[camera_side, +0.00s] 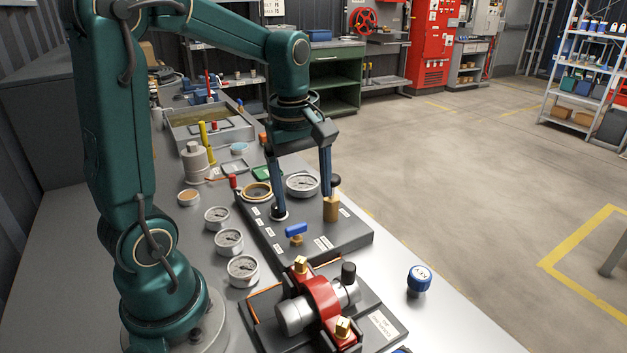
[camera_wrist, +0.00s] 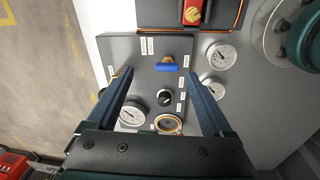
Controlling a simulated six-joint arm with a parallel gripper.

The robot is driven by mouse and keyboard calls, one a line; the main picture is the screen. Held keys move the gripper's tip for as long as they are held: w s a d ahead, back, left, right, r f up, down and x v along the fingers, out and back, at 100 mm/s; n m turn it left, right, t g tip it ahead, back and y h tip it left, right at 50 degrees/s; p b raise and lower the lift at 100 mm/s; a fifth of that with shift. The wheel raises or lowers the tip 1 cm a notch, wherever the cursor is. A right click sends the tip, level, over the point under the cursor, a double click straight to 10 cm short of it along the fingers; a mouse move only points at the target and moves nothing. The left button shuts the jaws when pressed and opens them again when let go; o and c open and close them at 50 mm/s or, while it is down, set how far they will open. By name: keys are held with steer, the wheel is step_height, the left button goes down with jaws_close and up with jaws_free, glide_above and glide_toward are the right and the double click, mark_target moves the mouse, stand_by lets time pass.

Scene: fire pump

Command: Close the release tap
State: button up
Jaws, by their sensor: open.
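A grey control panel (camera_side: 345,238) carries the taps and knobs; its labels are too small to read, so I cannot tell which is the release tap. A blue-handled tap (camera_side: 296,230) on a brass stem stands near the panel's front part; it also shows in the wrist view (camera_wrist: 168,66). A black knob (camera_wrist: 165,97) on a pale ring lies between my fingers in the wrist view. My gripper (camera_side: 302,193) points down over the panel, open and empty, its fingers wide apart.
A round gauge (camera_side: 302,184) and a brass ring (camera_side: 257,192) sit on the panel. Several loose gauges (camera_side: 229,241) stand to its left.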

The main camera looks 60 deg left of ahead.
mark_target(296, 225)
steer(key=a+f, duration=0.1)
steer(key=a+f+n+g, duration=0.1)
steer(key=f, duration=0.1)
steer(key=shift+s+a, duration=0.15)
steer(key=shift+a, duration=0.05)
steer(key=shift+f, duration=2.45)
jaws_close()
